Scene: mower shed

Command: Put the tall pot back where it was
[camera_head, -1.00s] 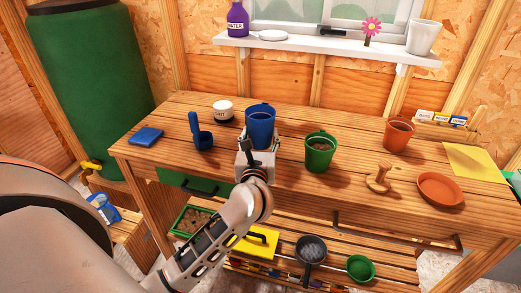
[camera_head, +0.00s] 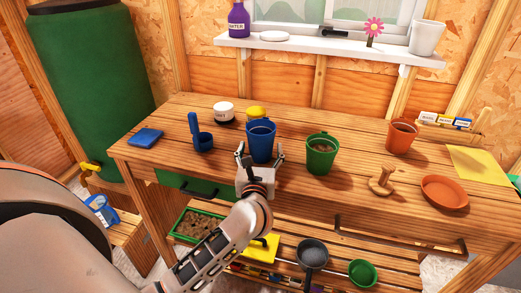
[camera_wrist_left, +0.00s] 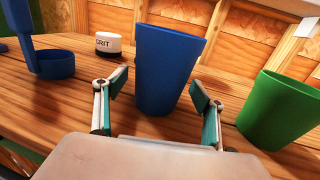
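The tall pot is a blue tapered pot (camera_head: 261,142), upright on the workbench (camera_head: 290,187) near its middle. It stands large in the centre of the left wrist view (camera_wrist_left: 168,68). My left gripper (camera_head: 260,158) is just in front of it. Its two fingers are spread apart, one toward each side of the pot's lower part, with visible gaps in the left wrist view (camera_wrist_left: 155,108). The gripper is open and holds nothing. My right gripper is not in view.
A green pot (camera_head: 320,155) stands right of the blue pot, and a terracotta pot (camera_head: 400,137) farther right. A blue scoop-like item (camera_head: 202,138) and grit jar (camera_head: 223,112) are on the left. A yellow object (camera_head: 256,112) sits behind the blue pot.

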